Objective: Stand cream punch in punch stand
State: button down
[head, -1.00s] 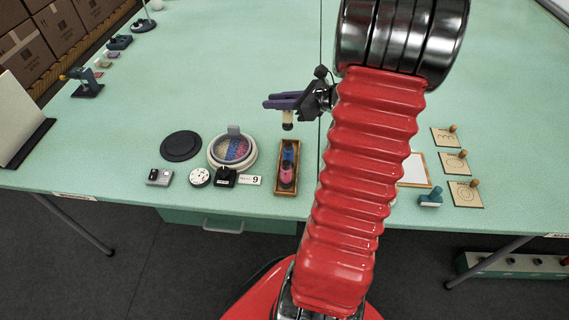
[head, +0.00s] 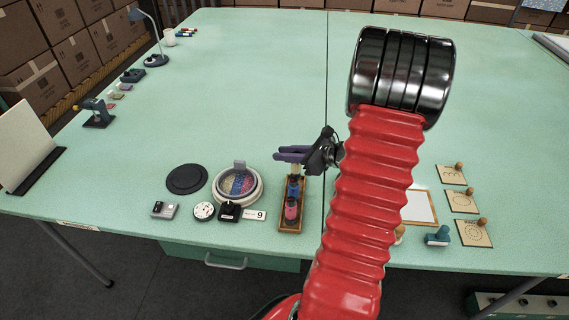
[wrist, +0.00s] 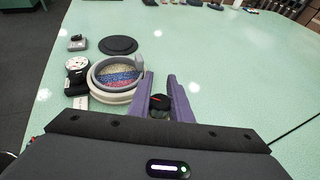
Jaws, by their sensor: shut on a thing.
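My gripper (head: 290,153) is shut on the cream punch (head: 295,169), which hangs upright below the purple fingers. The punch stand (head: 292,228) is a narrow wooden tray holding a blue punch (head: 293,188) and a pink punch (head: 291,211). The cream punch is at the stand's far end; I cannot tell whether its lower end is in the stand or just above it. In the wrist view the purple fingers (wrist: 160,100) close around a dark round top with a red mark; the stand is hidden there.
Left of the stand are a round tray of coloured beads (head: 240,198), a black disc (head: 187,179), a black block (head: 229,212) and a number 9 card (head: 255,215). Right are a teal-handled tool (head: 438,237) and wooden pattern boards (head: 462,201).

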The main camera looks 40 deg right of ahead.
jog(key=shift+f, duration=0.1)
jog(key=shift+f, duration=1.75)
jog(key=shift+f, duration=0.1)
jog(key=c, duration=1.6)
grip_release()
jog(key=v, duration=1.2)
